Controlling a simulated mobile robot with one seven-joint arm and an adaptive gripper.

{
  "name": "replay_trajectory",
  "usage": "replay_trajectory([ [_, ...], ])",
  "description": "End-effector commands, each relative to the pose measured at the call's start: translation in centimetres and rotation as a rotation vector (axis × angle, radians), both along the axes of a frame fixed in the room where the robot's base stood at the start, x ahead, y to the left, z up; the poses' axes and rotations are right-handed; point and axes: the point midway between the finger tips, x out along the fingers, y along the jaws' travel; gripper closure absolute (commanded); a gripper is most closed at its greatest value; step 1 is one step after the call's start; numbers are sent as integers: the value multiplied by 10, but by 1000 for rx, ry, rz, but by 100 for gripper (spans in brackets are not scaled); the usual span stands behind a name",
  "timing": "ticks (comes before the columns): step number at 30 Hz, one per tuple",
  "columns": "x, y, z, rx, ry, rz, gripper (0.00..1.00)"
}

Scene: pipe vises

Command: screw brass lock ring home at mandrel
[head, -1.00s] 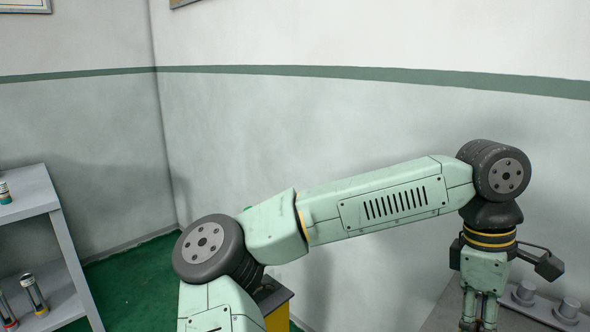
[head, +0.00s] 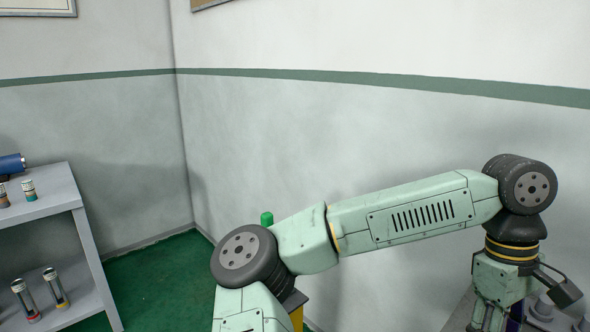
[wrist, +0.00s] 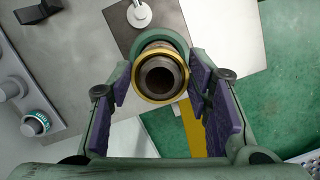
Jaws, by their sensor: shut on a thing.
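The brass lock ring (wrist: 161,98) shows in the wrist view as a gold band around a dark hollow round end (wrist: 160,76), which looks like the mandrel. A green collar (wrist: 136,55) lies around or behind it. My gripper (wrist: 160,82) has its purple-padded fingers on the left and right of the ring and is shut on it. How far the ring sits along the mandrel cannot be told. In the head view my gripper (head: 497,316) is at the lower right, cut by the bottom edge, and the ring is not visible there.
In the wrist view, grey pegs (wrist: 12,88) and a green-ringed peg (wrist: 36,123) stand at left, and a pale knob (wrist: 139,15) at the top. A wall is behind my arm.

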Motion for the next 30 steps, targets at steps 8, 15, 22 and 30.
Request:
replay_trajectory([
  [8, 0, 0, 0, 2, 1, 0, 42],
  [15, 0, 0, 0, 1, 0, 1, 31],
  [22, 0, 0, 1, 0, 0, 1, 31],
  [30, 8, 2, 39, -1, -2, 2, 31],
])
